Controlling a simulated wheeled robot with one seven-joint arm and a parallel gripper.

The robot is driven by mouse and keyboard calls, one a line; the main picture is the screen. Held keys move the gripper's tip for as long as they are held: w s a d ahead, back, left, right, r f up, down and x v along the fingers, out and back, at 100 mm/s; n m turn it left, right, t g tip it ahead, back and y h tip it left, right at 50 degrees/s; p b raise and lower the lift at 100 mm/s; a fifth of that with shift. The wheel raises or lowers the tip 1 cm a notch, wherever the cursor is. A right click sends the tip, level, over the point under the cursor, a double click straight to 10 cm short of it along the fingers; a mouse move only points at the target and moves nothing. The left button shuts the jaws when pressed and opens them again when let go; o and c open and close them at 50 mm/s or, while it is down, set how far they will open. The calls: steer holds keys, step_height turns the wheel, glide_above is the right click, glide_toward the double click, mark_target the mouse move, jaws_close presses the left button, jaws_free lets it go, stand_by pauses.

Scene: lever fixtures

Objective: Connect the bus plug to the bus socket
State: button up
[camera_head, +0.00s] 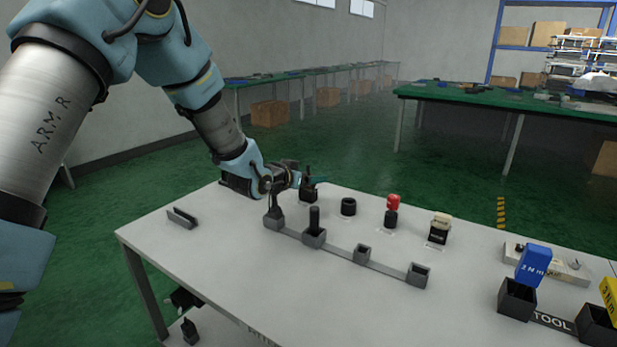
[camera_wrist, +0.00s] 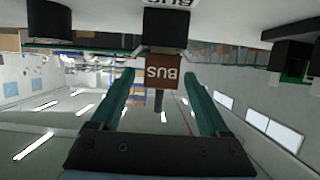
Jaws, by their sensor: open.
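My gripper (camera_head: 316,180) is open at the far-left part of the white table, low above it and roughly level. In the wrist view, which is upside down, its two green fingers (camera_wrist: 161,100) stand on either side of a brown block marked BUS (camera_wrist: 162,73), with a gap at each side. A black block (camera_wrist: 166,28) adjoins the brown block on its table side, with a BUS label (camera_wrist: 168,3) on the table. That black block also shows below my fingers in the head view (camera_head: 308,194). I cannot tell how far the brown and black parts are joined.
A grey rack (camera_head: 340,247) with several holders stands in front; one holds a black peg (camera_head: 314,217). A black round part (camera_head: 348,206), a red-topped part (camera_head: 392,210) and a beige-topped black block (camera_head: 439,230) stand to the right. Tool holders (camera_head: 516,299) are at the right.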

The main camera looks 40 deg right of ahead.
steer(key=b+v, duration=0.1)
steer(key=v, duration=0.9)
steer(key=shift+a+b, duration=0.35)
steer(key=shift+b, duration=0.05)
steer(key=shift+r, duration=0.1)
